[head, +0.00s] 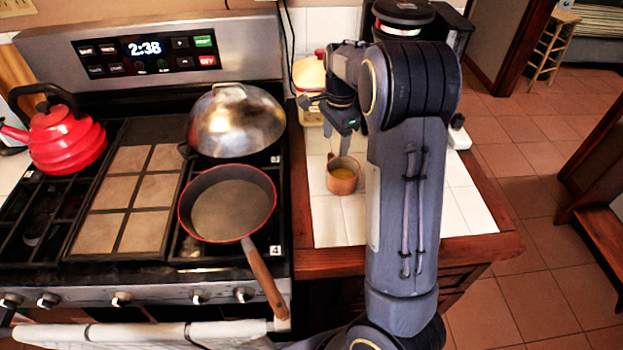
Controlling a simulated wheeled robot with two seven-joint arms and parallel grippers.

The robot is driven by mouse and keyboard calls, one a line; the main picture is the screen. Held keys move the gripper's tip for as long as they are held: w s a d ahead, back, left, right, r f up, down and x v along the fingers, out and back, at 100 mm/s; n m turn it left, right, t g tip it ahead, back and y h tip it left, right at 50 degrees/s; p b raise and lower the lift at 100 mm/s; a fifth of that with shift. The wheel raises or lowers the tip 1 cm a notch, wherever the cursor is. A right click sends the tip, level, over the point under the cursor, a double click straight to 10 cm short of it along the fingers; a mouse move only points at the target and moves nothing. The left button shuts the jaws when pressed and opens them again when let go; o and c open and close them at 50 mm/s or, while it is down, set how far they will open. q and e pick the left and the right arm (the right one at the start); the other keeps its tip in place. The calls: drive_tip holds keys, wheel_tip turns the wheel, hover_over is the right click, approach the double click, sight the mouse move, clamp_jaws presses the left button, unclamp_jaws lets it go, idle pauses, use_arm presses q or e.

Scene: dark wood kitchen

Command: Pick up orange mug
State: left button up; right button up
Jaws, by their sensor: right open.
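An orange-brown mug (342,181) stands upright on the white tiled counter (335,222), right of the stove. My right gripper (345,133) is above and behind the mug, pointing down, open and empty. It looks apart from the mug, though the exact gap is hard to judge. My right arm stands large in front and hides the counter just right of the mug. My left gripper is not in view.
The stove holds a red kettle (64,138), a metal wok with a lid (237,121) and a red-rimmed pan (229,206), whose handle juts past the front edge. A cream canister (309,84) stands behind my gripper. The counter in front of the mug is clear.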

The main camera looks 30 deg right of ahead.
sight(331, 154)
drive_tip(key=shift+w+a+f, duration=0.15)
drive_tip(key=shift+w+f, duration=0.1)
drive_tip(key=shift+w, duration=0.1)
drive_tip(key=shift+f, duration=0.3)
wheel_tip(331, 154, down, 7)
drive_tip(key=shift+a+f+p, duration=0.1)
drive_tip(key=shift+p, duration=0.35)
drive_tip(key=shift+c, duration=0.2)
drive_tip(key=c, duration=1.2)
